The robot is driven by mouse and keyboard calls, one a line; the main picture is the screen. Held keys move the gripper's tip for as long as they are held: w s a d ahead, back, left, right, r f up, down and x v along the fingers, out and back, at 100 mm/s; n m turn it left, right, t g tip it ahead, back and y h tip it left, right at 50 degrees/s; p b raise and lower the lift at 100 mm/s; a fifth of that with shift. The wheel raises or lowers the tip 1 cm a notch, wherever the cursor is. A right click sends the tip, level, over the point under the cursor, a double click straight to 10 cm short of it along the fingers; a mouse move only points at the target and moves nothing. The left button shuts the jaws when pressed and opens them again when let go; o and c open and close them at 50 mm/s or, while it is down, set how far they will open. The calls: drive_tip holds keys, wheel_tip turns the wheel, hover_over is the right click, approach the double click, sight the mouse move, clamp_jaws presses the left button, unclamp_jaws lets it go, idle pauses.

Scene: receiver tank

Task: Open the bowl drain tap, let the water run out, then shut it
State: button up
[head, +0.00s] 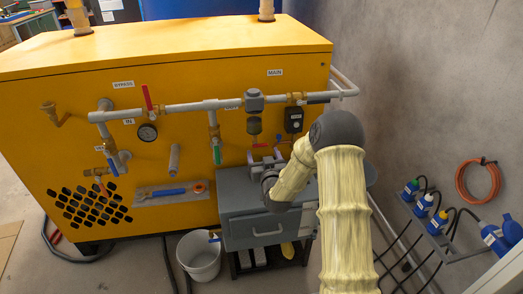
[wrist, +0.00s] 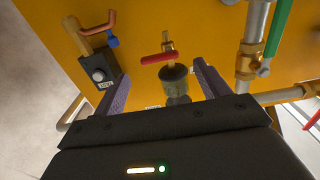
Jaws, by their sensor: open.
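The filter bowl (head: 254,125) hangs under a grey filter head (head: 254,101) on the main pipe; it shows darkly in the wrist view (wrist: 175,84). The brass drain tap (wrist: 168,46) is at the bowl's end, with a short red handle (wrist: 158,59) lying crosswise to its stem. The handle is small in the head view (head: 259,145). My gripper (head: 265,158) is open, just below the tap. In the wrist view, its purple fingers stand either side of the bowl and handle, with nothing visibly held. Water inside the bowl cannot be made out.
A grey drawer cabinet (head: 262,210) stands below my gripper. A black knobbed box (wrist: 100,70) is near the left finger; a green-handled valve (wrist: 279,27) is to the right. A white bucket (head: 199,257) stands on the floor. A red valve lever (head: 147,97) is farther left.

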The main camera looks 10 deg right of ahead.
sight(261, 146)
drive_tip(key=shift+w, duration=1.9)
drive_tip(key=c, duration=1)
